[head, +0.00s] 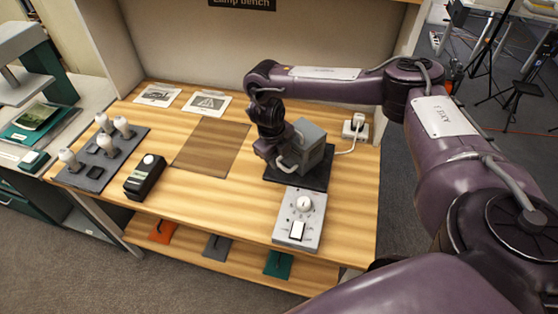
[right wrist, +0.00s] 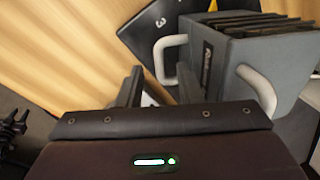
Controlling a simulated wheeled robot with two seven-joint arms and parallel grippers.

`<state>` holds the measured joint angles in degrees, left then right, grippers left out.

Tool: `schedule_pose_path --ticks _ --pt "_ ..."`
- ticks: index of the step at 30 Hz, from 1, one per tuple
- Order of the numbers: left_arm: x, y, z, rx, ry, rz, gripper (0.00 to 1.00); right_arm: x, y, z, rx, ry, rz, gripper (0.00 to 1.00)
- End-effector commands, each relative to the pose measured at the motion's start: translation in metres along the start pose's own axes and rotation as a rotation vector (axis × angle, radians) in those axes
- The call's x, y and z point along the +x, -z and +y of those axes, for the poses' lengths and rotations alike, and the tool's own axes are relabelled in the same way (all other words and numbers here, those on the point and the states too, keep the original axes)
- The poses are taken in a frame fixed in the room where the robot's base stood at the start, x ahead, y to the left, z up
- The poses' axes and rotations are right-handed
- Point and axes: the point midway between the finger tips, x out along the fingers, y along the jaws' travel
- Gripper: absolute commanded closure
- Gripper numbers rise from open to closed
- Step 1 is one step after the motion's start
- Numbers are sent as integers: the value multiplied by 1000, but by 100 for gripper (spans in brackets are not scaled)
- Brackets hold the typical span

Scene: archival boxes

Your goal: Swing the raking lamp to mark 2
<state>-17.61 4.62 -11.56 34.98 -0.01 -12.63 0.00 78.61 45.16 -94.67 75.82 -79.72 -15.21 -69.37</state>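The raking lamp is a grey box-shaped head (head: 312,142) with pale handles, on a dark base plate (head: 312,179) at the right of the bench. In the right wrist view the lamp head (right wrist: 262,72) has dark fins on top and a pale handle (right wrist: 168,46) on its near left side. A white 3 shows on the dark plate (right wrist: 148,28); mark 2 cannot be made out. My right gripper (right wrist: 160,76) is open, its two fingers apart, with the handle's lower end close to or between them; contact cannot be told. My left gripper is not in view.
A control box (head: 299,219) with a knob and switch stands in front of the lamp. A socket (head: 355,129) with a plugged cable is behind right. A bulb tray (head: 103,157) and black meter (head: 145,177) stand left. The brown mat (head: 211,147) is empty.

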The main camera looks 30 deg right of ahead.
Motion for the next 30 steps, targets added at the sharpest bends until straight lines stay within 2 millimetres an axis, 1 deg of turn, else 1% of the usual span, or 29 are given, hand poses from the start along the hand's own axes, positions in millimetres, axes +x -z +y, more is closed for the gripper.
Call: schedule_pose_path --ticks 3,6,10,15,21,23,30 --pt "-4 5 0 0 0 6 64 13 0 0 0 0 2 67" --pt "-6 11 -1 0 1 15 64 20 0 1 -1 0 1 67" --pt "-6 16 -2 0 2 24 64 23 0 1 -1 0 0 67" --pt "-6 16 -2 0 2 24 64 23 0 1 0 0 -1 67" --pt "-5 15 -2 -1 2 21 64 23 0 1 0 0 -1 94" --pt "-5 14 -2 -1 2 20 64 23 0 1 0 0 -1 100" --pt "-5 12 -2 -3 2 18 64 23 0 1 0 0 -1 100"
